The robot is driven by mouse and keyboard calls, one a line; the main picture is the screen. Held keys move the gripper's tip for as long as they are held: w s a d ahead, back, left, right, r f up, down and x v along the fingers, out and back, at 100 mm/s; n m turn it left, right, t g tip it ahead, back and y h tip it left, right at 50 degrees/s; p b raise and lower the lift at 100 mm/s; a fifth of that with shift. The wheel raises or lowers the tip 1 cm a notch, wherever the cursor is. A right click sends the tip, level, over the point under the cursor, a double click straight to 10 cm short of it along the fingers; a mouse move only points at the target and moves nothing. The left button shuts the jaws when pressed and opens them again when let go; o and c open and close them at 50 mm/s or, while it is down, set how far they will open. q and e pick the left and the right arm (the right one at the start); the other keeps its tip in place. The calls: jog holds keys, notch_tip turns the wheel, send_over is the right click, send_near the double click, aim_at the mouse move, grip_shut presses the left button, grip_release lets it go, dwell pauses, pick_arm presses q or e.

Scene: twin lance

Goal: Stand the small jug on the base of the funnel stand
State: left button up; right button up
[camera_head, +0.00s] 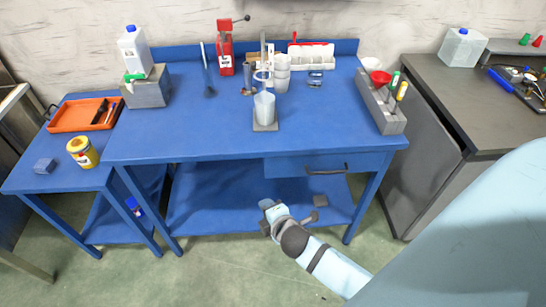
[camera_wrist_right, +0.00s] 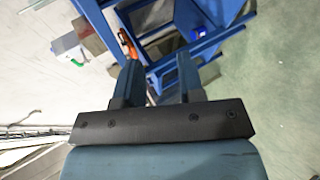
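A pale translucent jug (camera_head: 264,106) stands upright on the grey base plate (camera_head: 266,127) at the front middle of the blue bench. The funnel stand (camera_head: 263,76), with a post and a pale ring, rises just behind and above the jug; the ring looks empty. My right gripper (camera_wrist_right: 158,78) has its two fingers apart with nothing between them. In the head view, my right arm reaches in from the lower right and its hand (camera_head: 272,212) is low in front of the bench, below the drawer, away from the jug. My left gripper is not in view.
A red funnel (camera_head: 381,78) sits in a grey rack (camera_head: 382,105) at the bench's right end. White containers (camera_head: 282,72) stand behind the jug. A red press (camera_head: 225,48) and a bottle (camera_head: 135,52) on a grey block are further left. The bench's front left is clear.

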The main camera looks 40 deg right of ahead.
jog(key=s+a+f+m+g+y, duration=0.1)
jog(key=s+a+f+m+y, duration=0.1)
jog(key=s+a+m+y, duration=0.2)
jog(key=shift+s+a+f+m+g+y, duration=0.35)
jog(key=shift+s+a+m, duration=1.15)
jog(key=shift+s+m, duration=2.85)
jog(key=shift+w+r+m, duration=0.1)
jog(key=shift+w+m, duration=0.25)
